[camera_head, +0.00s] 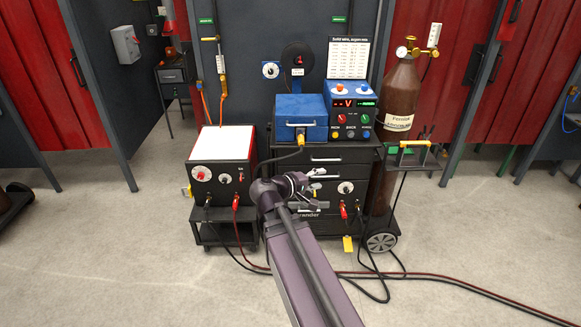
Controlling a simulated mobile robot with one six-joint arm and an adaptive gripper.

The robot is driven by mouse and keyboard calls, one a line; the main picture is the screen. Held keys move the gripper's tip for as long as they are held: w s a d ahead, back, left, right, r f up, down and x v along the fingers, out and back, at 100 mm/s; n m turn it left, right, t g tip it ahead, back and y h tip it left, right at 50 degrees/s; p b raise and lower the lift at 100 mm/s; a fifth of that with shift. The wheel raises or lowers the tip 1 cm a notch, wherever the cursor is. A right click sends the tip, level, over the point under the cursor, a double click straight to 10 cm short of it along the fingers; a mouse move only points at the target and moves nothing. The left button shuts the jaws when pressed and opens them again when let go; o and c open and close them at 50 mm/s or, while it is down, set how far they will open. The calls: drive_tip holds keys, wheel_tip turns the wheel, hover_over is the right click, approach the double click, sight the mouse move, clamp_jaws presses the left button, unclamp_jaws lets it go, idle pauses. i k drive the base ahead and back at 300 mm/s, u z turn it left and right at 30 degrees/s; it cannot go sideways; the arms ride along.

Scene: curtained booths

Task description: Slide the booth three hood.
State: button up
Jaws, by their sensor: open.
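I cannot make out a hood or a booth number in the head view. A grey booth back wall (250,48) stands straight ahead, with a blue welding machine (352,112) and a blue box with a handle (300,128) on a black drawer cart (333,157) before it. My arm reaches up from the bottom of the picture. My gripper (312,186) is open in front of the cart's drawers, and nothing shows between its fingers. Its fingers are small and partly hidden by the wrist.
A white-topped machine (222,142) on a low cart stands left of the drawers. A brown gas cylinder (402,92) stands right. Red and black cables (440,278) cross the floor. Red curtains (55,75) close neighbouring booths. The floor (110,265) front left is clear.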

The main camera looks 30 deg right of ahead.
sight(169, 27)
drive_tip(key=u, duration=0.7)
drive_tip(key=i, duration=5.4)
